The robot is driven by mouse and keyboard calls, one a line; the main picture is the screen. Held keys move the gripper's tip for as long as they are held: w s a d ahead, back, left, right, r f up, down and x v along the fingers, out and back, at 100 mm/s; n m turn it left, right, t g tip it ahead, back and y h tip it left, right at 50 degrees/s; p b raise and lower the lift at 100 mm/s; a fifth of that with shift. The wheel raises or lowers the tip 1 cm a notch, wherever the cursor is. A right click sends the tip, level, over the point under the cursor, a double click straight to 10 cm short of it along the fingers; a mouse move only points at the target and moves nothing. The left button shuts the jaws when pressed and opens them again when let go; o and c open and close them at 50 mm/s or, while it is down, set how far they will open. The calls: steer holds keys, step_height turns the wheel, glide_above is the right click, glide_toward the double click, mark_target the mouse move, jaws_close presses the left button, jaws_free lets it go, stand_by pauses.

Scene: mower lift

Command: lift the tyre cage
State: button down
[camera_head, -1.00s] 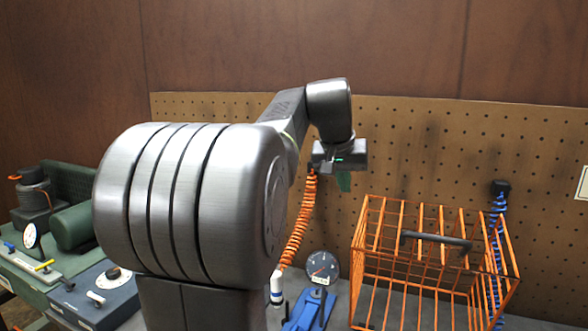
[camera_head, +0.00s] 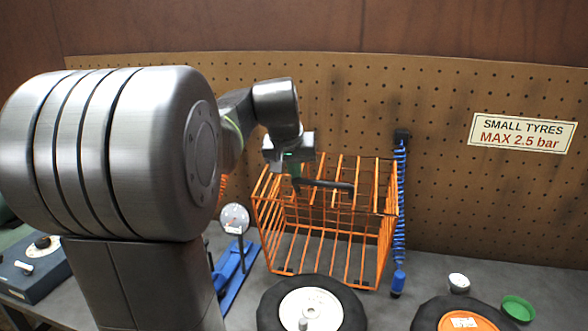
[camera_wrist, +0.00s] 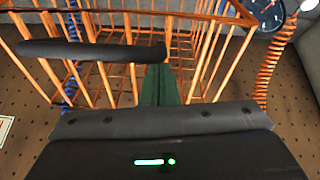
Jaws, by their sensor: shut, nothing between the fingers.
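The tyre cage (camera_head: 388,245) is an open orange wire cage standing on the bench, with a black bar handle (camera_head: 335,186) across its top. In the wrist view the handle (camera_wrist: 90,52) runs from the left to the middle. My gripper (camera_head: 294,170) is above the cage's top, at the left end of the handle in the head view. Its green fingers (camera_wrist: 159,85) are shut and empty, beside the handle's right end in the wrist view. I cannot tell whether they touch it. The fingertips are partly hidden in the head view.
Two small tyres, one with a white hub (camera_head: 310,306) and one with an orange hub (camera_head: 462,321), lie in front. A blue foot pump (camera_head: 235,268) with a gauge (camera_head: 235,218) stands left of the cage. A blue coiled hose (camera_head: 399,200) hangs right. A pegboard (camera_head: 430,110) stands behind.

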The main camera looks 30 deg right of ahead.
steer(key=shift+f, duration=0.1)
steer(key=shift+s+a+f+b, duration=0.1)
steer(key=shift+s+a+b, duration=0.1)
steer(key=shift+b, duration=0.2)
steer(key=shift+t+h, duration=0.5)
steer(key=shift+t, duration=0.1)
steer(key=s+a+b, duration=0.1)
steer(key=s+b, duration=0.1)
steer(key=b, duration=0.1)
steer(key=s+a+f+b, duration=0.1)
steer(key=s+a+b, duration=0.1)
steer(key=b, duration=0.1)
steer(key=shift+s+a+f, duration=0.2)
steer(key=shift+a, duration=0.1)
